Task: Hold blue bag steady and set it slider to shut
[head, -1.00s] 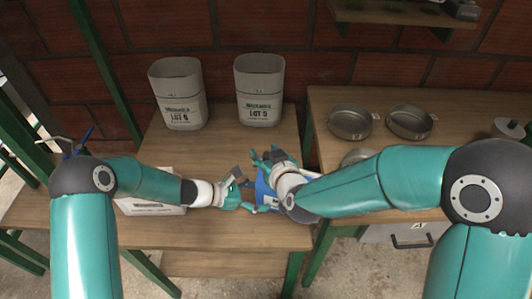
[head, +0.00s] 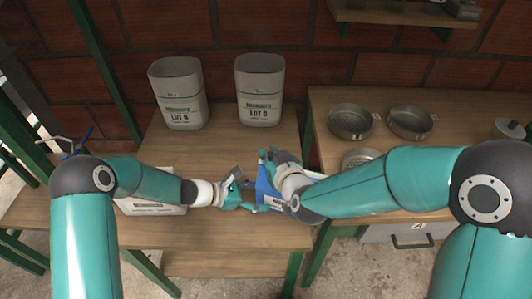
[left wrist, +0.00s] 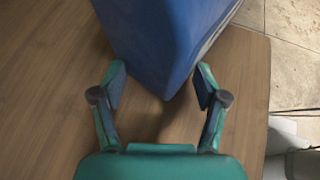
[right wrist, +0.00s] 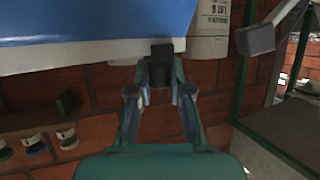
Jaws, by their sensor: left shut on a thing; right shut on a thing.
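The blue bag (head: 266,192) stands near the front right of the wooden table, partly hidden by my right arm in the head view. My left gripper (head: 246,199) is at its left side. In the left wrist view, its fingers (left wrist: 160,84) are around a lower corner of the bag (left wrist: 165,35). My right gripper (head: 272,158) is at the bag's top.
Two grey bins (head: 178,95) (head: 260,90) stand at the back. Round metal pans (head: 350,122) (head: 410,121) rest on the right bench. The table's front edge is close to the bag.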

